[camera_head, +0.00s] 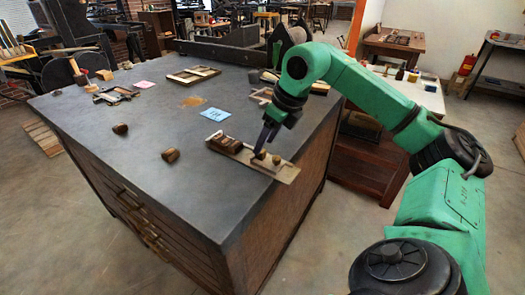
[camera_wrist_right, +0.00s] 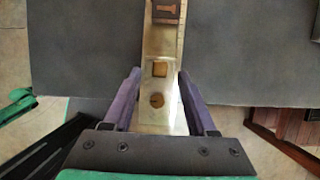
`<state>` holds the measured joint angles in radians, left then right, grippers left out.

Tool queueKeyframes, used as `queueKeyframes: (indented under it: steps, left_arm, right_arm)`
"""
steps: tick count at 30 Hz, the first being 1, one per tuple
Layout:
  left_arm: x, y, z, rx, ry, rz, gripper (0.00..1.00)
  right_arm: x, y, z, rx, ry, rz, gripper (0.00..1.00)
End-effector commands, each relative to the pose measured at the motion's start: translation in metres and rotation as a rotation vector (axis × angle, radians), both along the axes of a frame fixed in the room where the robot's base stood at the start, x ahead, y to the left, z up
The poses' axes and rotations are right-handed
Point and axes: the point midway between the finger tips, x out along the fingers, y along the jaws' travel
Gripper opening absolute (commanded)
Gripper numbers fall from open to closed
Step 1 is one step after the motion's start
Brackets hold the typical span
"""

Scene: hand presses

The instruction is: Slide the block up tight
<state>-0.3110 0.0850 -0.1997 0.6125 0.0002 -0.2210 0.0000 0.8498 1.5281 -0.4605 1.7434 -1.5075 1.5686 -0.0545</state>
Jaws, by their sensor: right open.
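A long pale metal tray (camera_head: 285,173) with a low rim lies near the right edge of the dark cabinet top. Several dark brown blocks (camera_head: 225,143) sit together at its left end; one (camera_wrist_right: 165,12) shows at the top of the wrist view with a pale raised shape. Nearer me, a small square wooden block (camera_wrist_right: 160,69) stands apart from them, with bare tray between. A round brown piece (camera_wrist_right: 157,101) is just behind it. My right gripper (camera_wrist_right: 158,75) is open, its purple fingers on either side of the tray around the square block. Contact cannot be told. My left gripper is not in view.
Two brown wooden pieces (camera_head: 171,155) (camera_head: 120,129) lie loose on the top. A blue card (camera_head: 215,114), a pink card (camera_head: 145,84) and a wooden frame (camera_head: 193,74) lie farther back. The front left of the top is clear; its right edge is close to the tray.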

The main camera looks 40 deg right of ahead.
Motion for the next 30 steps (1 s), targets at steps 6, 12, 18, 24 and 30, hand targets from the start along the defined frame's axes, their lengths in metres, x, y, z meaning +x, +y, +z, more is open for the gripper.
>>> queueKeyframes:
  steps: [6,12,18,24,30]
  left_arm:
    - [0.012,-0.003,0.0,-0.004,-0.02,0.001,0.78]
    - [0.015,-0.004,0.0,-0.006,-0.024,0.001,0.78]
    - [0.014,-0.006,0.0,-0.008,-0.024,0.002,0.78]
    - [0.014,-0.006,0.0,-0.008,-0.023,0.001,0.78]
    - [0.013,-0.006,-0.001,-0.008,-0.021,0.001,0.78]
  right_arm:
    - [0.011,0.003,-0.025,0.0,-0.001,0.0,0.57]
    - [0.011,0.003,-0.026,-0.001,-0.001,0.0,0.57]
    - [0.011,0.003,-0.026,0.0,-0.001,0.0,0.0]
    - [0.011,0.003,-0.026,0.0,-0.001,0.0,0.0]
    - [0.011,0.003,-0.026,-0.001,-0.001,0.0,0.0]
